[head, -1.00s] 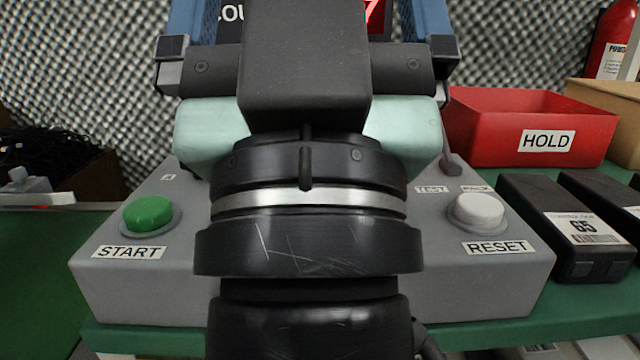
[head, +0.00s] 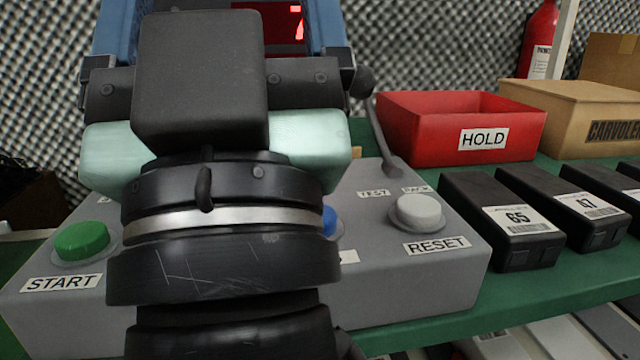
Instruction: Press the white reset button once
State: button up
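The white reset button (head: 418,211) stands raised in its collar on the grey control box (head: 440,275), above the RESET label. It is uncovered. My gripper (head: 215,40) is seen from behind, left of the button and in front of the box, apart from the button in the picture. Its two blue fingers are spread wide, but their tips are hidden or past the top edge. Nothing shows between them except part of a counter display (head: 270,20) with a red 7. My wrist hides the middle of the box.
A green START button (head: 82,240) is at the left. A blue button (head: 329,221) is partly hidden by my wrist. A dark lever (head: 380,135) stands behind the reset button. A red HOLD bin (head: 420,140), a cardboard box (head: 570,115) and several black packs (head: 500,220) are to the right.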

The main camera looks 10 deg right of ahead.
grip_shut()
dwell(1.4)
